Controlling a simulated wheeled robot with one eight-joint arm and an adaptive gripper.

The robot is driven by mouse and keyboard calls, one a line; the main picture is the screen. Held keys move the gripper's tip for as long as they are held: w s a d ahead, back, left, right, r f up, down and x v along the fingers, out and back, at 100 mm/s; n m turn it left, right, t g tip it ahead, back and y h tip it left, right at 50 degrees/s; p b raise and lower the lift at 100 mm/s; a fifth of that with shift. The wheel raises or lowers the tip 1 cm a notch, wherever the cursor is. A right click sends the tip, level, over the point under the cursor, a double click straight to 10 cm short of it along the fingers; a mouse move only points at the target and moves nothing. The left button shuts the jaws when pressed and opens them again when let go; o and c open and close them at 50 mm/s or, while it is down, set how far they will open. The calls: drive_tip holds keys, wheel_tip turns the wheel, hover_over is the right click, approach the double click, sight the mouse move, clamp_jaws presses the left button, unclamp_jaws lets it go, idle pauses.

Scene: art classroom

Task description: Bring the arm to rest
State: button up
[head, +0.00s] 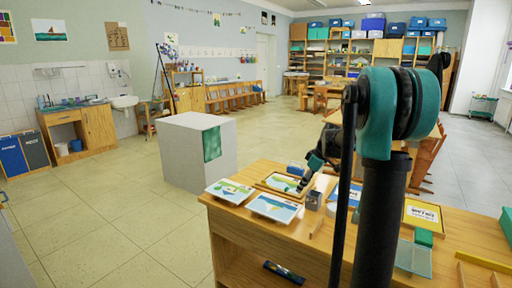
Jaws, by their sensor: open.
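My arm rises at the right of the head view, with a dark post and a large teal joint in front of the wooden table (240,216). Its far end reaches down over the table's left half. My gripper (303,186) is there, small and dark, close to a framed picture (277,184). It is open, and I see nothing held in it. I cannot tell whether its tips touch anything. Part of the table behind my arm is hidden.
Painted cards (273,207) and a small grey cup (313,200) lie near my gripper. A yellow-framed sign (422,214) and a green block (424,237) are at the table's right. A white box (185,155) stands behind the table. The floor (110,215) at left is clear.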

drive_tip(key=s+f+m+h, duration=0.1)
drive_tip(key=s+f+m, duration=0.2)
drive_tip(key=s, duration=0.7)
drive_tip(key=s+f+m+t+h, duration=0.1)
drive_tip(key=s+f+m, duration=0.3)
drive_tip(key=s, duration=0.7)
drive_tip(key=s+f+m+h, duration=0.1)
drive_tip(key=s+f+m, duration=0.3)
drive_tip(key=s, duration=0.6)
drive_tip(key=shift+s+a+f+t+h, duration=0.3)
drive_tip(key=shift+s+f+t, duration=0.1)
drive_tip(key=shift+f, duration=0.35)
